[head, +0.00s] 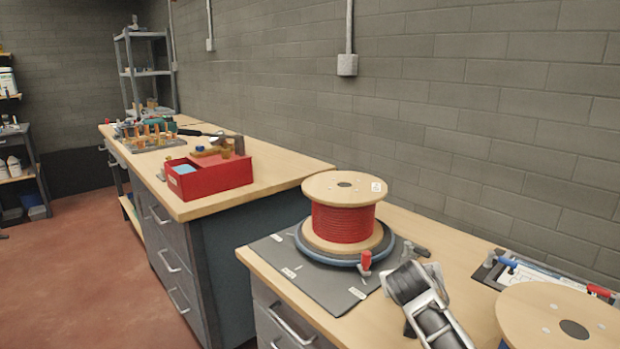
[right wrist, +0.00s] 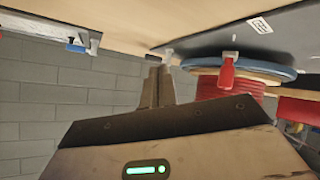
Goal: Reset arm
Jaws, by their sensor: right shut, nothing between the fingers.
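My right gripper (right wrist: 158,75) shows in the right wrist view with its two fingers together and nothing between them. That view looks upside down, with the bench top along its upper edge. In the head view my right arm (head: 430,305) comes up from the bottom edge over the near workbench (head: 372,322), to the right of the cable spool. The fingers are hard to make out there. My left arm and gripper are not in view.
A red cable spool (head: 343,222) stands on a blue-rimmed turntable on a dark mat (head: 345,296), with a red-handled clamp (head: 366,262) in front. A wooden spool (head: 560,318) and clipboard (head: 540,272) are right. A red toolbox (head: 213,178) sits on the farther bench.

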